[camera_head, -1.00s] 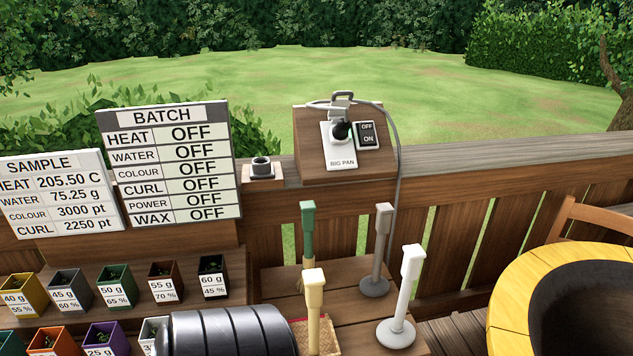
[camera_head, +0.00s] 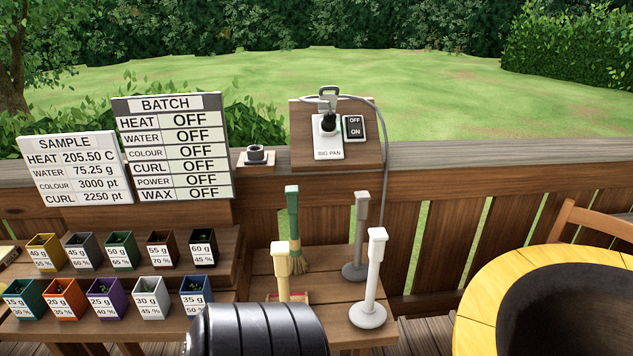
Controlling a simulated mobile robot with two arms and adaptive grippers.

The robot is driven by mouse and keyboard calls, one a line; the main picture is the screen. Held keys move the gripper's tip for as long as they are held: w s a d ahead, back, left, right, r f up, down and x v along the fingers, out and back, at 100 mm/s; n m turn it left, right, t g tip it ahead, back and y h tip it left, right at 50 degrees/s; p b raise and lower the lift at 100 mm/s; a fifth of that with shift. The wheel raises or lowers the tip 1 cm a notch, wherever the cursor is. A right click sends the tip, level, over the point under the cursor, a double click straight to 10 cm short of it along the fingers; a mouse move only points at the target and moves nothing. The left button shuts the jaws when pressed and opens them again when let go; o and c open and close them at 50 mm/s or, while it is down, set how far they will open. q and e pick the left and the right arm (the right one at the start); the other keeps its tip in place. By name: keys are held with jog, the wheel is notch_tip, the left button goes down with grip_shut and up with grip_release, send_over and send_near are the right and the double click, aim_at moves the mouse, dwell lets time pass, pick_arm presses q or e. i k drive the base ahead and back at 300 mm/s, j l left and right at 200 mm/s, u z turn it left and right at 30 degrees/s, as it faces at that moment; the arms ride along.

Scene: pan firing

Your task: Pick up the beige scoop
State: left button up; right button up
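The beige scoop (camera_head: 281,262) stands with its handle upright on the wooden side table, just beyond the dark ribbed part of my own arm. That arm part covers its lower end, so how the bottom rests cannot be seen. A green-handled broom (camera_head: 293,230) with straw bristles stands just behind it. Neither of my grippers is in view.
A grey-handled tool (camera_head: 360,235) and a white one (camera_head: 374,280) stand on round bases right of the scoop. Several small coloured boxes (camera_head: 122,252) fill the left shelves. A large yellow-rimmed pan (camera_head: 500,285) is at the right. A switch box (camera_head: 372,150) sits on the railing.

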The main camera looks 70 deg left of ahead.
aim_at(280, 251)
jog(key=l+u, duration=0.15)
jog(key=u, duration=1.35)
jog(key=i+l, duration=0.05)
